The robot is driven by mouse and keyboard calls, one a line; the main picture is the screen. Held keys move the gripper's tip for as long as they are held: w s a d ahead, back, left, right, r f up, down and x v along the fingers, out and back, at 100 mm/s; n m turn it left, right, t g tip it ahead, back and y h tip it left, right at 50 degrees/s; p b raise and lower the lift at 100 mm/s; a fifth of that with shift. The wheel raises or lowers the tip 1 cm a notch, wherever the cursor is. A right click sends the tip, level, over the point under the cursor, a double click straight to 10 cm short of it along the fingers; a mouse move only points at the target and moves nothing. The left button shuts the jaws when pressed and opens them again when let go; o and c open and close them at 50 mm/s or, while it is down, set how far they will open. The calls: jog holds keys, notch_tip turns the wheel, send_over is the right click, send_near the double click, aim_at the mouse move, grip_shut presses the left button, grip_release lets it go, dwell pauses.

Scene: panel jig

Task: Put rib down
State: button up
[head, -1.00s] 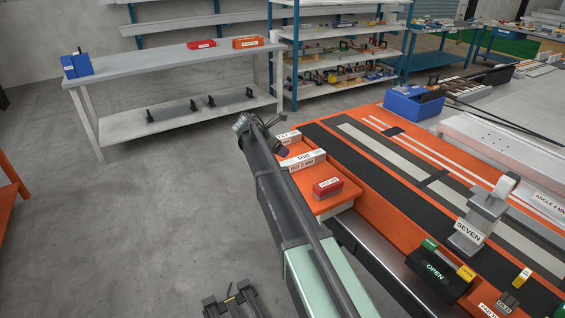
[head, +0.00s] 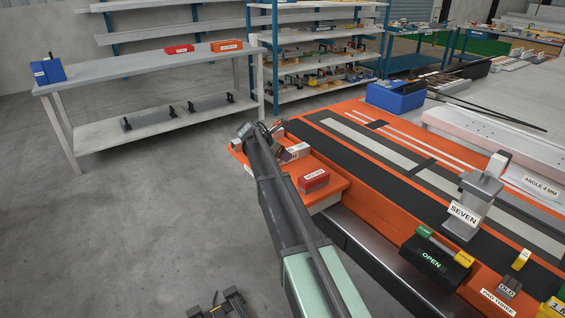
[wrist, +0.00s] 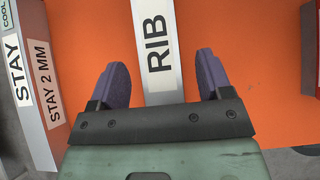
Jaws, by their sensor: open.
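The rib is a pale grey bar with a white RIB label (wrist: 159,48). In the wrist view it lies on the orange shelf and runs between my fingers, with a gap on each side. In the head view a white-labelled block (head: 297,151), likely the rib, is partly hidden by my arm. My gripper (wrist: 162,76) is open with its two purple-grey fingers either side of the rib. How far the fingertips are above the shelf I cannot tell. In the head view my gripper (head: 279,142) is at the shelf's far end.
A block labelled STAY 2 MM (wrist: 40,90) lies left of the rib in the wrist view. A red block (head: 314,180) lies on the orange shelf (head: 325,197) to the right. The SEVEN clamp (head: 478,200) and OPEN box (head: 436,258) stand on the orange table.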

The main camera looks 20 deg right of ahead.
jog(key=c, duration=1.3)
jog(key=shift+o, duration=0.2)
jog(key=shift+r, duration=0.2)
notch_tip(320, 180, up, 20)
jog(key=p, duration=2)
